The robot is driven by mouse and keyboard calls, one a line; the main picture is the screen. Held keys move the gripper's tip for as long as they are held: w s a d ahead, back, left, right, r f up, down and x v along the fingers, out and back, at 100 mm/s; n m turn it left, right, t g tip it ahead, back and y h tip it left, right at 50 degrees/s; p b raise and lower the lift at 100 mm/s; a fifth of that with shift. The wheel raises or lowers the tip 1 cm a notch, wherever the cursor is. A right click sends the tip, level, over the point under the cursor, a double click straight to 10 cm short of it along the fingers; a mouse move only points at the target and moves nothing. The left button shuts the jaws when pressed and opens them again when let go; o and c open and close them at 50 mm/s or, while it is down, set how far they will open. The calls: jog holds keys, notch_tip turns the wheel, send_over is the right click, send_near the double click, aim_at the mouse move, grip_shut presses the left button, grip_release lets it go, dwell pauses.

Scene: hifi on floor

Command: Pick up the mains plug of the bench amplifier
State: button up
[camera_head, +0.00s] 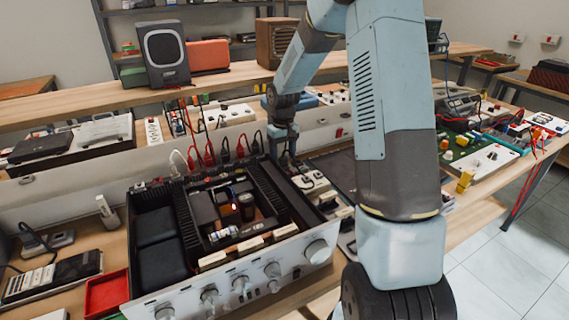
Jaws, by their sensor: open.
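The bench amplifier (247,285) sits on the wooden bench with its top open, its inner parts showing and its knobbed silver front facing me. My gripper (289,163) reaches down behind the amplifier's right rear corner. It is small and dark in the picture, and I see nothing held in it. A pale socket strip (313,184) lies just right of that corner, close to my gripper. I cannot clearly pick out the mains plug; it may be among the dark shapes at the strip, partly hidden by my gripper.
Red, black and white leads (210,155) rise along the low panel behind the amplifier. A red tray (106,293) lies at its left. A speaker (163,53) stands on the shelf behind. Circuit boards (482,158) and tools crowd the right bench. Tiled floor is open at the lower right.

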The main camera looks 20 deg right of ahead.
notch_tip(320, 180, down, 2)
jog(key=shift+f, duration=0.1)
jog(key=shift+c, duration=0.2)
jog(key=c, duration=0.9)
jog(key=shift+c, duration=0.2)
